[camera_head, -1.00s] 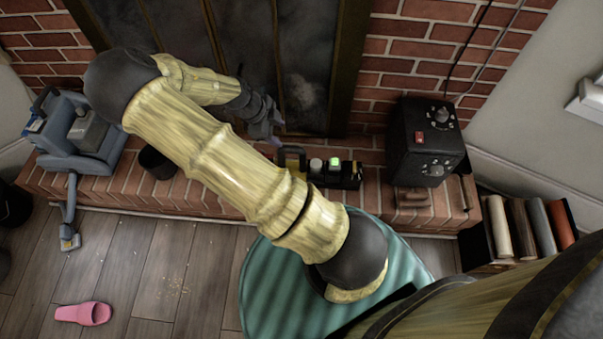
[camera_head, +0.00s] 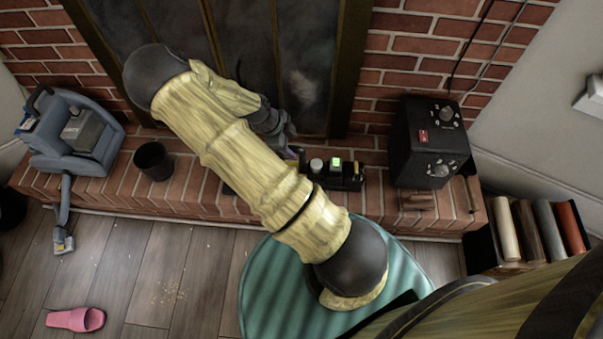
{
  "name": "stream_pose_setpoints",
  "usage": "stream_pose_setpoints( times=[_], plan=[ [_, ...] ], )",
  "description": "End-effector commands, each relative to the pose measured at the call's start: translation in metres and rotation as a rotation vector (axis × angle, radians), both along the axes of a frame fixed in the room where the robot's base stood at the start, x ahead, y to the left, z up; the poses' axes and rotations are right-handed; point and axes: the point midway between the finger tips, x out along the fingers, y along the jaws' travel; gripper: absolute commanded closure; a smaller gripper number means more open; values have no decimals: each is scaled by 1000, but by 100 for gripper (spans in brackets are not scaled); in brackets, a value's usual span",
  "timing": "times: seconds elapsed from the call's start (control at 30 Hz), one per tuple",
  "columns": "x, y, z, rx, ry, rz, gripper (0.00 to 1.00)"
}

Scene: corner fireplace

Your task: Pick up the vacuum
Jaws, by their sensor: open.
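A blue-grey machine with a dark handle, which looks like the vacuum (camera_head: 75,130), stands on the left end of the brick hearth. Its hose and small floor head (camera_head: 63,238) hang down over the hearth's front edge to the floor. My gripper (camera_head: 296,152) is far to the right of it, above the middle of the hearth. It is open, but its fingertips are mostly hidden behind my forearm. Just right of my gripper is a low black device (camera_head: 343,178) with a lit green button and a white knob. My arm covers its left part.
A black cup (camera_head: 153,161) stands between the vacuum and my arm. A black box with dials (camera_head: 422,142) stands right on the hearth, and a rack of rolls (camera_head: 535,228) is beyond it. A pink slipper (camera_head: 76,319) lies on the floor. The left floor is mostly clear.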

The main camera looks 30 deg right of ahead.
Motion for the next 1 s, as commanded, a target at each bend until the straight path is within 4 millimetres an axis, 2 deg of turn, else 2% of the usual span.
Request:
stream_pose_setpoints(
  times=[0.2, 0.3, 0.9, 1.0],
  plan=[
    [3, -13, -33, 0, 1, -4, 49],
    [2, -18, -43, 0, 1, -3, 49],
    [2, -19, -44, -1, 0, -1, 49],
    [2, -19, -44, -1, 0, -1, 68]
  ],
)
